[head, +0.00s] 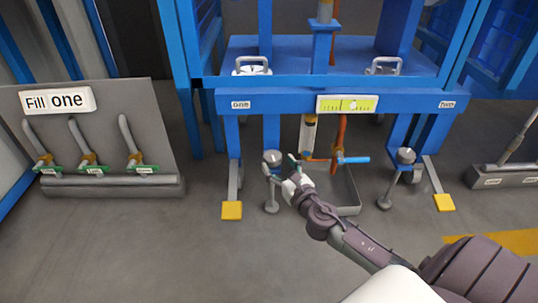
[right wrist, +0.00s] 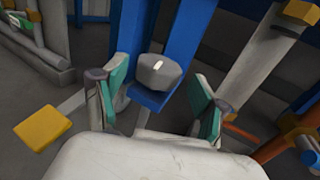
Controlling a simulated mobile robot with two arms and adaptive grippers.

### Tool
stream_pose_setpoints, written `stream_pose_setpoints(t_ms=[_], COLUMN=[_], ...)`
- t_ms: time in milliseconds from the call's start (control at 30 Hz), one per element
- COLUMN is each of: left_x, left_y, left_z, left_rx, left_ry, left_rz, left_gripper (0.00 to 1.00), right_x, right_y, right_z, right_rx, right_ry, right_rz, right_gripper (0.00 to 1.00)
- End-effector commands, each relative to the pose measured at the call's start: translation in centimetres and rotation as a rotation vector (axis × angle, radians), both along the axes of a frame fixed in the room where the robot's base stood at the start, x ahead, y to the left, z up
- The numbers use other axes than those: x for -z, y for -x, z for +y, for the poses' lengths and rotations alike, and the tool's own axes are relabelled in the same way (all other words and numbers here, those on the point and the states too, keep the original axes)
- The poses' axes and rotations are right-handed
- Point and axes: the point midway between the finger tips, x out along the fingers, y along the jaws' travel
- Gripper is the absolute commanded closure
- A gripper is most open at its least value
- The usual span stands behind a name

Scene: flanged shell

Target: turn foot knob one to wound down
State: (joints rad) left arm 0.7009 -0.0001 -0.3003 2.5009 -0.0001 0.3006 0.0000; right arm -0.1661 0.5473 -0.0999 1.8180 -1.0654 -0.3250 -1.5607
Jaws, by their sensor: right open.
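Foot knob one (head: 272,158) is a grey faceted knob on a blue foot, below the label "one" on the blue frame. In the right wrist view the knob (right wrist: 160,74) has a white mark on its top and lies centred between my fingers. My right gripper (head: 281,168) is at the knob, coming from the front right. In the right wrist view its teal-padded fingers (right wrist: 158,95) are open, with a gap on each side of the knob. I cannot tell how far the fingertips reach around it. My left gripper is not in view.
A second foot knob (head: 406,155) stands at the right leg under the label "two". A grey tray (head: 340,190) and a valve with a blue handle (head: 352,160) are right of my gripper. Yellow foot pads (head: 232,210) lie on the floor. The "Fill one" panel (head: 110,110) stands left.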

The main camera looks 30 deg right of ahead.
Motion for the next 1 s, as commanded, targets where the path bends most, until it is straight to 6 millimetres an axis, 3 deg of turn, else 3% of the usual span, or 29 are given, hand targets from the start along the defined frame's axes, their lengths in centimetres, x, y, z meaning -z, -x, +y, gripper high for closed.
stream_pose_setpoints(t_ms=[100,300,767,1000], left_x=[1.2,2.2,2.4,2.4], left_y=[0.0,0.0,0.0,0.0], left_z=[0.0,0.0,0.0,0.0], left_rx=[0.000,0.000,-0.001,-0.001], left_ry=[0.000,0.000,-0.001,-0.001], left_rz=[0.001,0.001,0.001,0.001], left_gripper=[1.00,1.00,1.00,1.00], right_x=[0.2,0.2,0.1,0.1], right_y=[-2.6,-5.4,-6.5,-6.5], right_z=[-0.3,-0.7,-0.8,-0.8], right_rx=[0.000,0.001,0.001,0.001], right_ry=[0.001,0.001,-0.001,-0.002], right_rz=[-0.004,-0.001,0.001,0.001], right_gripper=[0.28,0.28,0.28,0.68])
